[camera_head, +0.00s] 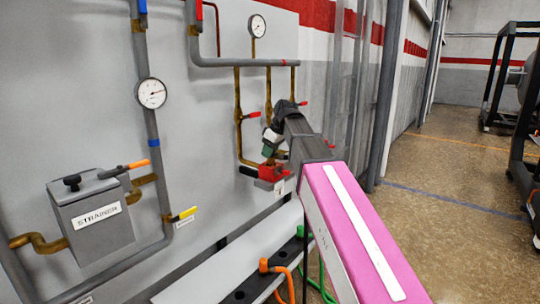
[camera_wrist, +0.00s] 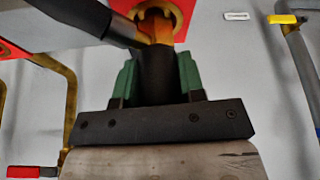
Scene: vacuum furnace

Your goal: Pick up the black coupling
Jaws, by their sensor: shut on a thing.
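The black coupling (camera_wrist: 156,76) is a short dark cylinder, upright in the wrist view. It sits between the two green finger pads of my gripper (camera_wrist: 157,78), which is closed on it from both sides. Its upper end meets a brass-orange fitting (camera_wrist: 157,27) set in a red body; I cannot tell whether they are joined. In the head view my gripper (camera_head: 269,145) is at the panel, just above a red fitting (camera_head: 272,172) with a black handle. The coupling is too small and covered to make out there.
Brass pipes (camera_head: 239,115) with red-handled valves stand close around my gripper. A grey strainer box (camera_head: 97,218) and a dial gauge (camera_head: 151,93) are at left. Orange-ended and green hoses (camera_head: 264,266) are on a low black rail below. The floor (camera_head: 450,180) at right is open.

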